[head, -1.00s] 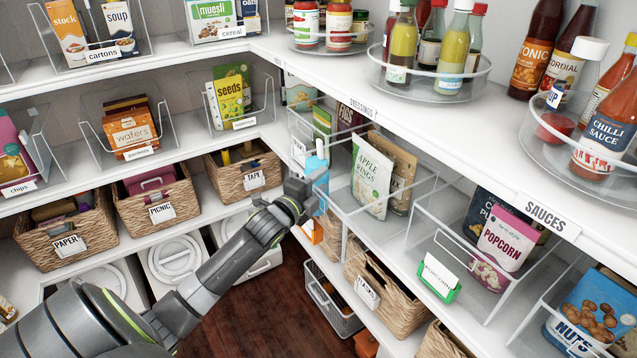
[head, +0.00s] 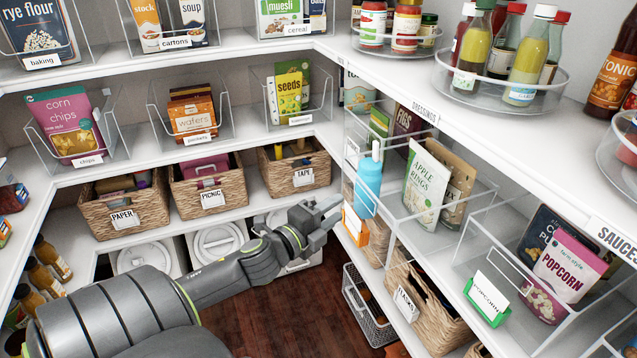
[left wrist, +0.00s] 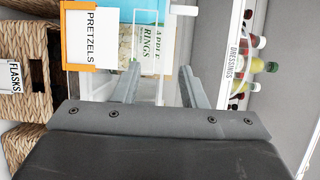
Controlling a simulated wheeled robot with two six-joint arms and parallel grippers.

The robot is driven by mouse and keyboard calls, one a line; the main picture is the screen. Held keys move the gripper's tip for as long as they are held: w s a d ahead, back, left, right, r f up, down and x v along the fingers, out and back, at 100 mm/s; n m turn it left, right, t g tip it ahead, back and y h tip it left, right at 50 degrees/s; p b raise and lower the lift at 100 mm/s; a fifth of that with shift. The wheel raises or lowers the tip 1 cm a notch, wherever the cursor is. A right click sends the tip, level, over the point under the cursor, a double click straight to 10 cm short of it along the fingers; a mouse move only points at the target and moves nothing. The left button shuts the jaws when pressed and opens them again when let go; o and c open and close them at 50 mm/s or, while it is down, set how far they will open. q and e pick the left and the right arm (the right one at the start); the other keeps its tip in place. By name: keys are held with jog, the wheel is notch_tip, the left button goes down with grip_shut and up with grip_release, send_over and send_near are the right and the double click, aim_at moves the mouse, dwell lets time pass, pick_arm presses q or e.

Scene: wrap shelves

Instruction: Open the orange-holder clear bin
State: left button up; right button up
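The orange holder (head: 355,225) is on the lower front of a clear bin (head: 392,212) on the right-hand shelf. In the left wrist view the orange holder (left wrist: 90,66) carries a sideways PRETZELS card (left wrist: 92,35). A blue bottle (head: 369,185) with a white top shows above the holder; whether it is inside the bin is unclear. An apple rings pouch (head: 426,188) shows behind clear walls. My left gripper (head: 330,216) is open and empty, just left of the holder and apart from it; its spread fingers also show in the left wrist view (left wrist: 160,85). My right gripper is out of view.
A clear bin with a green holder (head: 486,302) and a popcorn pouch (head: 568,262) stands nearer on the right. Woven baskets (head: 425,310) and a grey crate (head: 366,308) are below. The shelf edge (head: 455,290) runs close by. Open floor (head: 300,315) lies below my arm.

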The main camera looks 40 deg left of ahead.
pick_arm(q)
jog(key=shift+s, duration=2.05)
jog(key=shift+f, duration=0.1)
jog(key=s+a+f+n+g+y, duration=0.1)
jog(key=a+f+n+g+y, duration=0.2)
jog(key=f, duration=0.6)
jog(key=a+f+n+g+y, duration=0.1)
jog(key=a+f+n, duration=0.2)
jog(key=a+f, duration=0.45)
jog(key=s+f+n+g, duration=0.2)
jog(key=s+f, duration=0.2)
jog(key=f, duration=0.5)
jog(key=s+f+n+g, duration=0.2)
jog(key=s+f+n, duration=0.1)
jog(key=f, duration=0.6)
jog(key=s+d+f+n+g+h, duration=0.1)
jog(key=s+d+f+n+g, duration=0.2)
jog(key=s+f, duration=0.45)
jog(key=s+d+f+n+g, duration=0.2)
jog(key=s+d+f, duration=0.3)
jog(key=s+f, duration=0.3)
jog(key=s+d+f+n+g+h, duration=0.2)
jog(key=s+d+f+g, duration=0.1)
jog(key=s+d+f, duration=0.5)
jog(key=s+d, duration=0.3)
jog(key=shift+s+d+f+n+g, duration=0.2)
jog(key=shift+s+f+n+g, duration=0.1)
jog(key=shift+f+g, duration=0.1)
